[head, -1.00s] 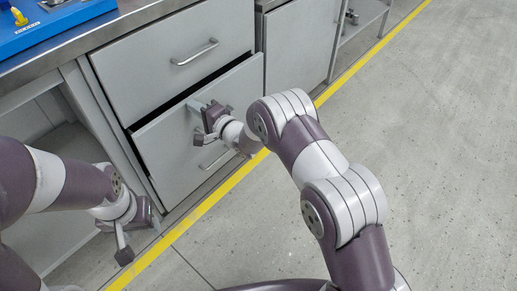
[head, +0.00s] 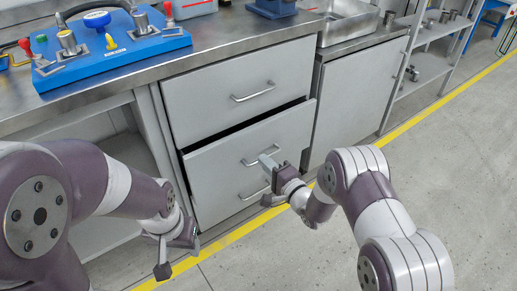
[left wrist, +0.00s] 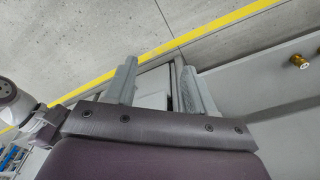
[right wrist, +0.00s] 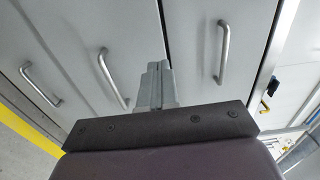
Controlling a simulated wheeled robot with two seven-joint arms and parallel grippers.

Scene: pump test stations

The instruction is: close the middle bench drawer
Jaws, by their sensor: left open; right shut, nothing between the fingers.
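The middle bench drawer (head: 225,165) stands slightly out, with a dark gap along its top edge under the top drawer (head: 215,100). Its handle (head: 250,159) is partly hidden by my right gripper. My right gripper (head: 266,160) is shut and empty, its fingertips at the drawer front near the handle. In the right wrist view the fingertips (right wrist: 155,68) are just above the middle handle (right wrist: 112,80), beside it and not around it; I cannot tell if they touch the front. My left gripper (head: 178,256) is open and empty, low by the bench's left side; its spread fingers show in the left wrist view (left wrist: 160,85).
A lower handle (head: 254,190) sits below the middle one. The blue pump station (head: 110,48) stands on the steel benchtop (head: 215,45). A closed cabinet (head: 355,95) and open shelves (head: 430,60) are to the right. The floor beyond the yellow line (head: 430,113) is clear.

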